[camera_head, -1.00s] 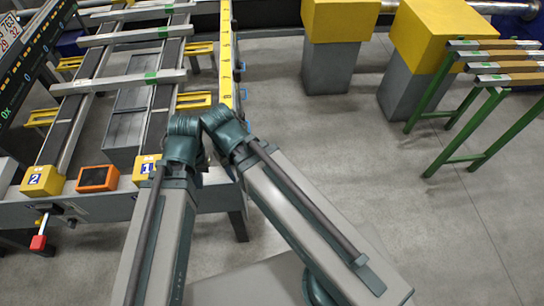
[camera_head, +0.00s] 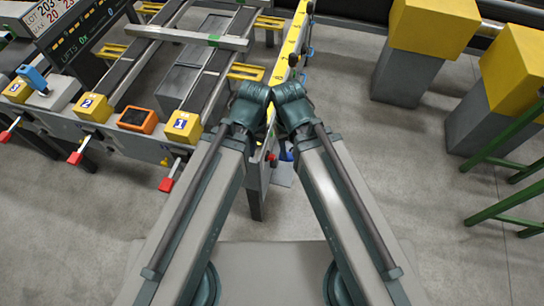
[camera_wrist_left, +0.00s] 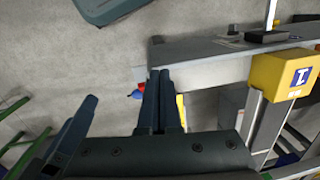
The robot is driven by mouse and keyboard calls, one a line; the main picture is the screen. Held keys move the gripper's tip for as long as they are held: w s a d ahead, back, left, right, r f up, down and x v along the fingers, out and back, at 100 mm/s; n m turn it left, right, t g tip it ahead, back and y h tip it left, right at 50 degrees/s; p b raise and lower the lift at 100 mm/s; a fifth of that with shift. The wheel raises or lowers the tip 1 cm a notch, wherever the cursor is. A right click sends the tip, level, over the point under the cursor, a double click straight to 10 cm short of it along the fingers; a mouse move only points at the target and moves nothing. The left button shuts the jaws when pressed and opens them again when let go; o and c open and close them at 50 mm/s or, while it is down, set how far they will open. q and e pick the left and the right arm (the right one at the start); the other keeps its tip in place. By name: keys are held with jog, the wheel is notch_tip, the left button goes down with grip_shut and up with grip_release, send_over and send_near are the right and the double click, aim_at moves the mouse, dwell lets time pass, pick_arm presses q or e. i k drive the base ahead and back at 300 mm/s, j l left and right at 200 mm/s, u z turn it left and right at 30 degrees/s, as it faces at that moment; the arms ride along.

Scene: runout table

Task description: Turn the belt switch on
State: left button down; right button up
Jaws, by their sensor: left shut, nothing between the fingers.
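No part is clearly marked as the belt switch. A tilted blue handle (camera_head: 33,78) on a pale box stands at the table's left end. A small red knob (camera_head: 272,159) with a blue part (camera_head: 286,152) sits by the table's right corner, partly hidden between my arms. A red and blue piece (camera_wrist_left: 138,93) also shows in the left wrist view, just beside my left fingers. My left gripper (camera_wrist_left: 160,72) is shut and empty, over the table's corner; in the head view I cannot make it out behind the arms. I cannot make out my right gripper.
Red-ended levers (camera_head: 75,158) stick out from the table's front below yellow blocks (camera_head: 92,107) and an orange-framed panel (camera_head: 137,119). A yellow scale strip (camera_head: 291,45) runs along the right side. Yellow-topped pedestals (camera_head: 437,24) and a green trestle (camera_head: 505,160) stand right, over open floor.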

aim_at(269, 156)
jog(key=k+l, duration=0.15)
jog(key=l, duration=0.2)
jog(key=k+l, duration=0.1)
jog(key=l, duration=0.3)
jog(key=k+l+u, duration=0.1)
jog(key=l, duration=0.25)
jog(key=k+l, duration=0.2)
jog(key=l, duration=0.15)
jog(key=k+l, duration=0.15)
jog(key=l, duration=0.2)
